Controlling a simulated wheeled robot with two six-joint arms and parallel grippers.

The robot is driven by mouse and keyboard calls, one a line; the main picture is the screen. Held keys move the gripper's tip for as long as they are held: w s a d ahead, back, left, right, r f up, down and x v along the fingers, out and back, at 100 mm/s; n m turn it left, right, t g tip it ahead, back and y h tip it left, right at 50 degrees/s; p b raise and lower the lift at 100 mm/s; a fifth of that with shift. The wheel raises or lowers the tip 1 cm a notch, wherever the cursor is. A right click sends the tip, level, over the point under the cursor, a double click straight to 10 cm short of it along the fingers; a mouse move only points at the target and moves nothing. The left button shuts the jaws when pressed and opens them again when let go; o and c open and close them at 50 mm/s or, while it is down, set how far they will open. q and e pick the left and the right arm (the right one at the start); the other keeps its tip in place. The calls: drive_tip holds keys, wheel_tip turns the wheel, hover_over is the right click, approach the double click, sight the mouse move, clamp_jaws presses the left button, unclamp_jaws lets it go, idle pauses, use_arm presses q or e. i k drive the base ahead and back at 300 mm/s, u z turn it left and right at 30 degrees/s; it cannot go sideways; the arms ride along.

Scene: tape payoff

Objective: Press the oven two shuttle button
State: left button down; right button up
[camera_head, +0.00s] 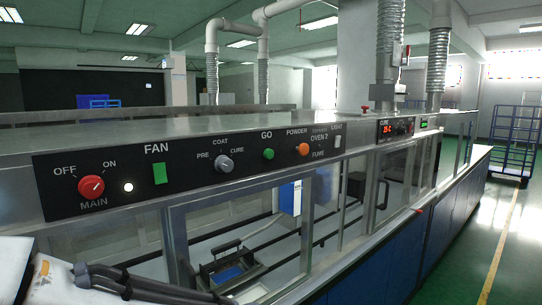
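A black control panel (120,161) runs along the metal front of the oven housing. "OVEN 2" is printed near its right end, with small text above it that I cannot read. Near that label are a round orange button (303,149) under "POWDER" and a round green button (268,154) under "GO". No label reading "shuttle" is legible. Part of my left arm (35,268), white with black cables, shows at the bottom left, below the panel. Neither gripper is in view, and nothing touches the buttons.
The panel also has a red MAIN knob (91,186), a green FAN switch (160,173), a grey COAT knob (224,163) and a white LIGHT switch (337,141). A second panel (395,128) with a red display sits farther right. A blue trolley (514,139) stands far right; green floor is clear.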

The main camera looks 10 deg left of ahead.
sight(269, 154)
drive_tip(key=k, duration=0.5)
drive_tip(key=z, duration=1.5)
drive_tip(key=i, duration=0.65)
drive_tip(key=u, duration=2.05)
